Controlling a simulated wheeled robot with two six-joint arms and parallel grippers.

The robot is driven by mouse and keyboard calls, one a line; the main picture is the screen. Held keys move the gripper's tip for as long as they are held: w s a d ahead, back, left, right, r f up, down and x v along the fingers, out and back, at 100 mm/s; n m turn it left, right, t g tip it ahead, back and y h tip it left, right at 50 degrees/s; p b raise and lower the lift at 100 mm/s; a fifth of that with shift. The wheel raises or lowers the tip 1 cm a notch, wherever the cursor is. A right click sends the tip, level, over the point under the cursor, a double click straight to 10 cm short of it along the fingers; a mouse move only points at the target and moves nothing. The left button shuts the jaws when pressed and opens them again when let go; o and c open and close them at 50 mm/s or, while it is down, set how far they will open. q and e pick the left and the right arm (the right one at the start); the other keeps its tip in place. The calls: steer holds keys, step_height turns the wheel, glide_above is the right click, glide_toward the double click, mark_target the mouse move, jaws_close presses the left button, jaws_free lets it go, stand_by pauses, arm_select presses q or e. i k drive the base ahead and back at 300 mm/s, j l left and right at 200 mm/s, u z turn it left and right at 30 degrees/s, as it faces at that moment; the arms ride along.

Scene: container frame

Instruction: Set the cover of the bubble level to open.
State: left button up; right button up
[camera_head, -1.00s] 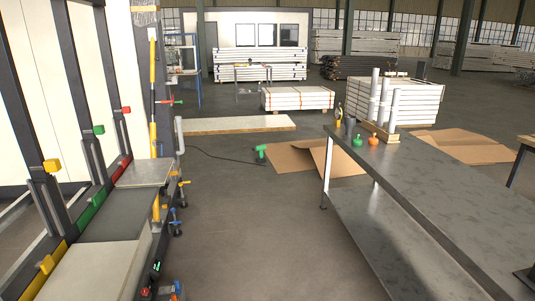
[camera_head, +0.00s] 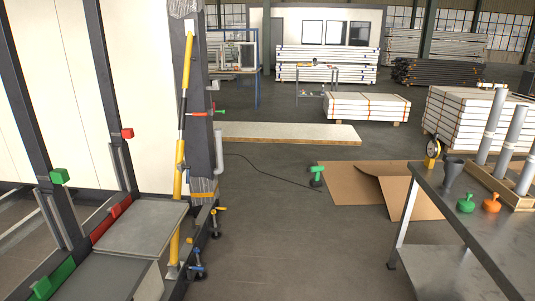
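I cannot make out a bubble level or its cover for certain in this view. A yellow and black pole (camera_head: 182,110) leans upright against the dark post (camera_head: 201,120) of the container frame. Its lower end stands at the frame's edge beside the grey platform (camera_head: 140,228). Screw clamps with blue and yellow handles (camera_head: 197,262) sit along the right side of the frame. Neither of my grippers shows.
A workbench (camera_head: 455,215) at right holds a dark cup (camera_head: 451,174), green (camera_head: 466,203) and orange (camera_head: 492,203) handled tools and pale tubes (camera_head: 490,125). Cardboard (camera_head: 345,188) and a green tool (camera_head: 317,175) lie on the floor. Open floor separates frame and bench.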

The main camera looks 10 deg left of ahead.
mark_target(193, 232)
steer(key=i+l+u, duration=0.1)
steer(key=i+u, duration=0.25)
steer(key=i+l+u, duration=0.35)
steer(key=i, duration=0.25)
steer(key=i+l+u, duration=0.35)
steer(key=i+j, duration=0.1)
